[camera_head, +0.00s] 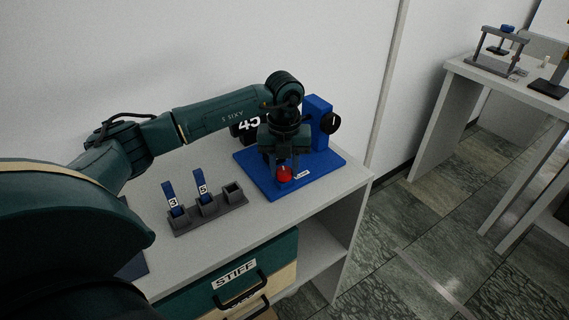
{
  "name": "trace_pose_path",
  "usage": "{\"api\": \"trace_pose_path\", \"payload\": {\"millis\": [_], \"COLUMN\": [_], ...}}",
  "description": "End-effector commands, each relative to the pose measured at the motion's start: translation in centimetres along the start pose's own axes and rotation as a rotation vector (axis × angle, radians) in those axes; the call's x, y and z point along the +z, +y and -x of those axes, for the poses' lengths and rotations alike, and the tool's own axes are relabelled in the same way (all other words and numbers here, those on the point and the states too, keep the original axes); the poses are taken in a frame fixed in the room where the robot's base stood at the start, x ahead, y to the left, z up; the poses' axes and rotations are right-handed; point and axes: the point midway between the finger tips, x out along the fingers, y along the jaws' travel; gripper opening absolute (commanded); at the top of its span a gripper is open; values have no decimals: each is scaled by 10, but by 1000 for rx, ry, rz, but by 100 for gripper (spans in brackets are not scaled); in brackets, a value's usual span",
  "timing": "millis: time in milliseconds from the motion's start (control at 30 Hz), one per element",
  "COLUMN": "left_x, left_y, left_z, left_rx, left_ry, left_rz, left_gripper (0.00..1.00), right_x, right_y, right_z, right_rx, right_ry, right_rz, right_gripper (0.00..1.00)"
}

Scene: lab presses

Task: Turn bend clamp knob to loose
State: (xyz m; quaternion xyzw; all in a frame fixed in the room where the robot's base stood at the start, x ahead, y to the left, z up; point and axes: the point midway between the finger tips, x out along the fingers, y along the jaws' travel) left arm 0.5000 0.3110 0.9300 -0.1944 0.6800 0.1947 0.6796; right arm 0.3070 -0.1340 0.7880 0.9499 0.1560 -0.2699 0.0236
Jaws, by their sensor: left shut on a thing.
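A blue bend fixture (325,168) stands on the light grey bench top, with a flat base and an upright block at its right rear. A red knob (284,175) sits low at the front of the base. My left gripper (284,168) points down over the red knob and is shut on it, hiding its top and rear. A small white label (302,175) lies on the base just right of the knob; its print is too small to read. A black round knob (331,123) with a white mark is on the upright block. My right gripper is out of view.
A grey rack (208,213) left of the fixture holds two blue numbered pieces, marked 3 and 5; its right slot looks empty. A dark block marked 45 (248,126) is behind my wrist. Drawers marked STIFF (236,275) are below. Another bench with presses stands far right.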

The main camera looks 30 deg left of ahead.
Motion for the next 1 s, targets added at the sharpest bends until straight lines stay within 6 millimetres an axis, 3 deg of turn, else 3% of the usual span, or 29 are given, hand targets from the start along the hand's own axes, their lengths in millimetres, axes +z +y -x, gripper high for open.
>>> {"api": "trace_pose_path", "payload": {"millis": [500, 1000], "left_x": [1, 0], "left_y": [1, 1], "left_z": [2, 1], "left_rx": [-1, -1], "left_ry": [-2, -1], "left_rz": [364, 443], "left_gripper": [11, 11], "right_x": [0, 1], "right_y": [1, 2], "right_z": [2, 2], "right_rx": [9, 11], "right_ry": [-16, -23], "right_rz": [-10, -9], "right_gripper": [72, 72]}}
